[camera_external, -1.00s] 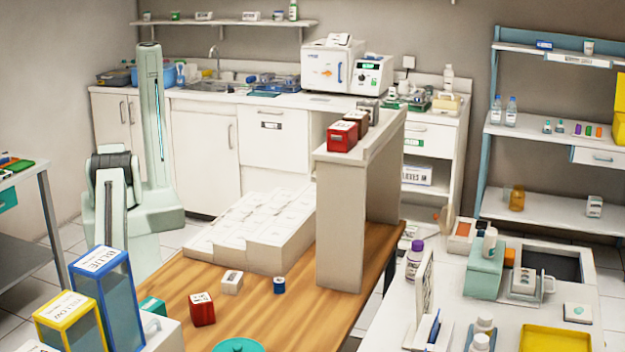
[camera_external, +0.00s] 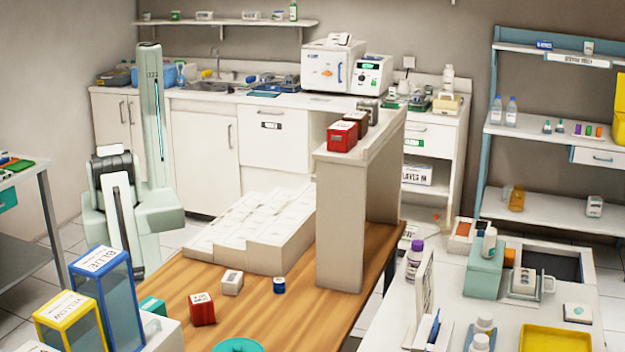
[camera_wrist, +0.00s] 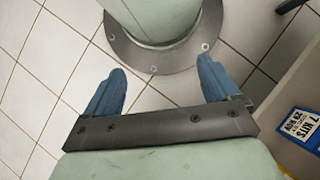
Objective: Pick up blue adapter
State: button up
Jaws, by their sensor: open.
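A small blue item (camera_external: 279,285) with a light top, which looks like the blue adapter, stands on the wooden table (camera_external: 255,315). It is right of a small white block (camera_external: 232,283) and a red block (camera_external: 202,309), apart from both. My gripper (camera_wrist: 161,76) shows in the wrist view with its two blue fingers wide apart and nothing between them. It points down over floor tiles and my own round base, and the adapter is not in that view. I cannot make out the fingers in the external view.
A tall beige stand (camera_external: 342,220) with red boxes (camera_external: 342,136) on top rises right of the adapter. White stepped blocks (camera_external: 262,225) lie behind it. Tall blue (camera_external: 120,300) and yellow (camera_external: 70,325) bins stand at front left. A teal round lid (camera_external: 238,345) is at the front edge.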

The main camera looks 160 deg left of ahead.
dwell(0.3)
jog(key=c, duration=0.5)
jog(key=shift+o, duration=0.2)
jog(key=shift+w, duration=0.1)
